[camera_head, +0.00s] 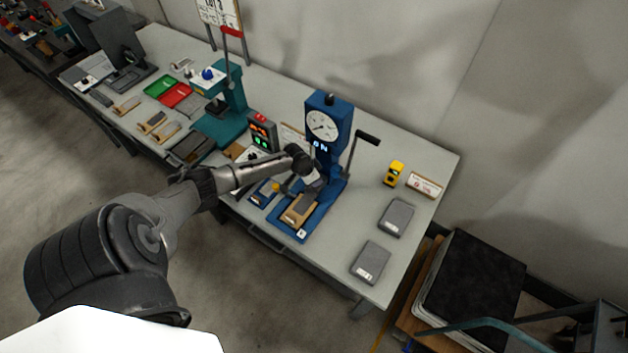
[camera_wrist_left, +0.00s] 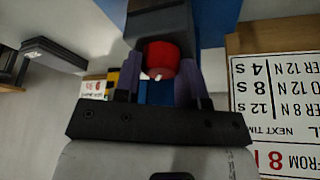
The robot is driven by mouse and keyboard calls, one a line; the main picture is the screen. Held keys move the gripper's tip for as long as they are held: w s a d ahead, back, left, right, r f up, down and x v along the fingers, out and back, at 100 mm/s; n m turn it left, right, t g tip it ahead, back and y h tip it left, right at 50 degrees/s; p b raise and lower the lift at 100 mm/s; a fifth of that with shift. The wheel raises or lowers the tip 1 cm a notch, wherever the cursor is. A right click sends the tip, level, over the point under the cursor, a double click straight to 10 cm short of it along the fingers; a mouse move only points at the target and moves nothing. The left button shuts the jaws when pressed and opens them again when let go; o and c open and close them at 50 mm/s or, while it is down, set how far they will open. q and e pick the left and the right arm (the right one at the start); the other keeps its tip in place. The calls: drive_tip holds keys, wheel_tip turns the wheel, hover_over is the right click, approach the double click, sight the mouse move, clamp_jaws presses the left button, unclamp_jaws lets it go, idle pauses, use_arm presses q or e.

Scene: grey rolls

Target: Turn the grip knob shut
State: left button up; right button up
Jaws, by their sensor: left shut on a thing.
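The blue tester (camera_head: 331,118) with a round dial stands on the bench. My left gripper (camera_head: 312,178) reaches in from the left to the front of its column. In the left wrist view the red knob (camera_wrist_left: 160,58) with a small white mark sits between the two fingers of my gripper (camera_wrist_left: 161,78), which are shut on it. The knob is hidden behind my gripper in the head view. A tan and grey block (camera_head: 298,209) lies on the tester's base below my gripper. My right gripper is not in view.
A black-handled crank (camera_head: 366,139) sticks out right of the tester. A control box (camera_head: 262,132) with lit digits and a teal press (camera_head: 222,118) stand left. Two grey blocks (camera_head: 397,217) (camera_head: 370,263) and a yellow item (camera_head: 394,173) lie right, with bare bench between.

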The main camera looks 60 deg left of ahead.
use_arm(q)
drive_tip(key=shift+f+m+h+b, duration=0.15)
drive_tip(key=shift+m+h+b, duration=0.35)
drive_tip(key=shift+m+b, duration=0.95)
drive_tip(key=shift+m, duration=0.25)
drive_tip(key=o, duration=0.9)
drive_tip(key=shift+r, duration=0.2)
drive_tip(key=shift+w+a+p+v, duration=0.15)
drive_tip(key=shift+p+v, duration=0.15)
drive_tip(key=shift+v, duration=3.15)
drive_tip(key=shift+w+a+p+v, duration=0.1)
drive_tip(key=shift+p+v, duration=0.2)
drive_tip(key=shift+v, duration=3.1)
